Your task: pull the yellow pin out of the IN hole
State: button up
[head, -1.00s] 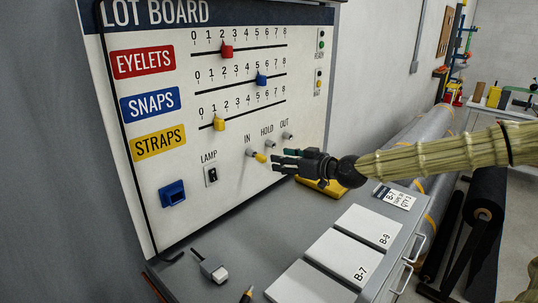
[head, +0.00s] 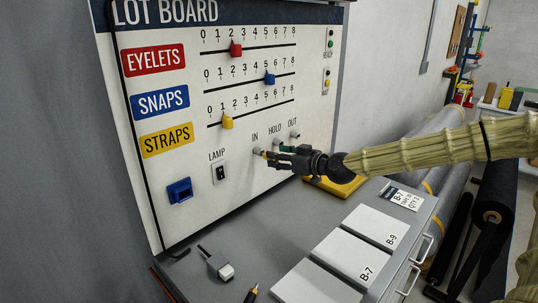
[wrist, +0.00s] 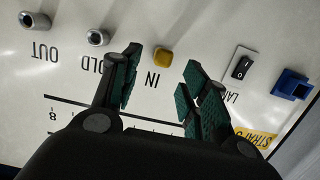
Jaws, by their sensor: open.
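The yellow pin (wrist: 163,57) sits in the IN hole of the white lot board (wrist: 70,75), its rounded end facing the wrist camera. In the head view only a bit of the yellow pin (head: 263,154) shows beside my fingertips, below the IN label. My gripper (head: 273,157) is open at the board. In the wrist view the green-padded fingers of my gripper (wrist: 164,66) stand on either side of the pin, with visible gaps to both. The HOLD hole (wrist: 97,37) and OUT hole (wrist: 35,20) look empty.
The lamp switch (head: 219,172) and a blue socket (head: 179,191) are left of the pin. Below the board, the grey bench holds a yellow object (head: 340,184), white cards (head: 352,254) and a small plug-like part (head: 218,265).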

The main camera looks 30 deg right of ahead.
jog(key=shift+p+x, duration=0.5)
jog(key=shift+x, duration=2)
grip_shut()
jog(key=shift+f+p+v, duration=0.2)
jog(key=shift+p+v, duration=0.4)
jog(key=shift+v, duration=0.35)
jog(key=shift+f+p+v, duration=0.2)
jog(key=shift+p+v, duration=0.35)
jog(key=shift+v, duration=0.45)
jog(key=shift+f+p+v, duration=0.2)
jog(key=shift+p+v, duration=0.4)
jog(key=shift+v, duration=0.35)
